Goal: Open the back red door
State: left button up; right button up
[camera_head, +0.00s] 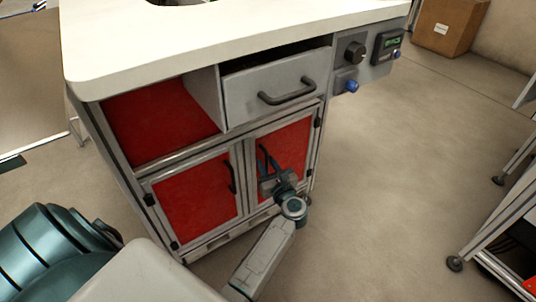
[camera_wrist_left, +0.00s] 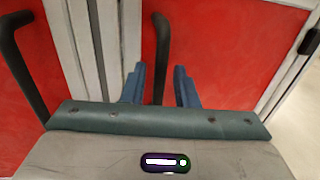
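The cabinet has two red doors side by side, both shut. The farther red door (camera_head: 290,146) has a dark curved handle near its left edge. The nearer red door (camera_head: 195,197) has a similar handle (camera_head: 231,177) on its right side. My left gripper (camera_head: 268,165) is at the farther door's handle, in front of the door. In the left wrist view, the two blue fingers (camera_wrist_left: 160,85) are apart, with that handle (camera_wrist_left: 162,45) between them in the picture. I see gaps beside the handle; its lower end is hidden behind the gripper body. My right gripper is not in view.
Above the doors are an open red compartment (camera_head: 158,118) and a slightly open grey drawer (camera_head: 280,88) with a handle. A panel with knobs (camera_head: 356,52) is at the right. A metal frame (camera_head: 500,225) stands at the far right; floor between is clear.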

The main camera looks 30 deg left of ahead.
pick_arm(q)
jog(key=shift+w+a, duration=0.1)
jog(key=shift+a, duration=0.15)
grip_shut()
